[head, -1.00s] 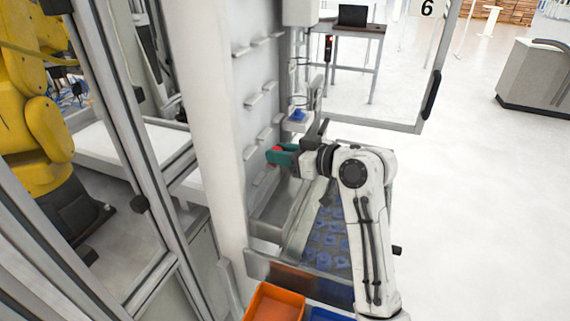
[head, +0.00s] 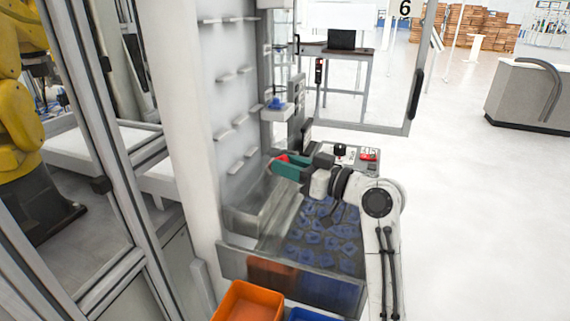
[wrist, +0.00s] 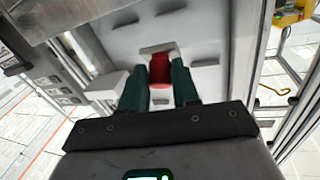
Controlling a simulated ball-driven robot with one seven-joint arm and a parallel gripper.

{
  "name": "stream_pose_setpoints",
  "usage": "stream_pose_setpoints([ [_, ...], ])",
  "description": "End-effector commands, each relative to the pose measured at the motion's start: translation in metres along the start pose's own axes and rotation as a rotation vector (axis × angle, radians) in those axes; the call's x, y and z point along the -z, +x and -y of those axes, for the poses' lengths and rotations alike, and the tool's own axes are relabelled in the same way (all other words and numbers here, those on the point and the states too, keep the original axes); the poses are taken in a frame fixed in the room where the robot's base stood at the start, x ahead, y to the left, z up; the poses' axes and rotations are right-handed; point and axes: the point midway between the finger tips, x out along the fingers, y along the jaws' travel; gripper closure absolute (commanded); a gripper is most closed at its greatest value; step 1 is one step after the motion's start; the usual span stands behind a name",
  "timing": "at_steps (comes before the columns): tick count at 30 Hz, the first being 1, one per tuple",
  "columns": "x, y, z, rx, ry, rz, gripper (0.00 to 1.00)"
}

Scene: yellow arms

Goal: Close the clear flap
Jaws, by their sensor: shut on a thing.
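The clear flap seems to be the framed see-through panel (head: 358,100) marked 6 in the head view. It stands swung out to the right of the white cabinet, with a black handle (head: 416,94) on its outer edge. My gripper (head: 283,164) has teal fingers and is in front of the cabinet's shelved wall, left of and below the panel, apart from the handle. In the wrist view my gripper (wrist: 159,75) is shut on a red piece (wrist: 160,72), whose far end is close to a small white ledge. Whether the piece touches the ledge I cannot tell.
Small ledges line the cabinet wall (head: 230,110). A blue part sits on a small holder (head: 278,108). Below my arm is a bin of blue parts (head: 318,240). An orange bin (head: 247,302) stands in front. Open floor (head: 480,200) lies to the right.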

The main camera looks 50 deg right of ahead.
Motion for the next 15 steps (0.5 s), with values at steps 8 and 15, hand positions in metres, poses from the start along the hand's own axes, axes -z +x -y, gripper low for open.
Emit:
stream_pose_setpoints([
  [8,-0.0149,-0.0012,-0.0037,-0.005,0.003,0.019,1.00],
  [15,-0.0152,-0.0012,-0.0037,-0.005,0.003,0.019,1.00],
])
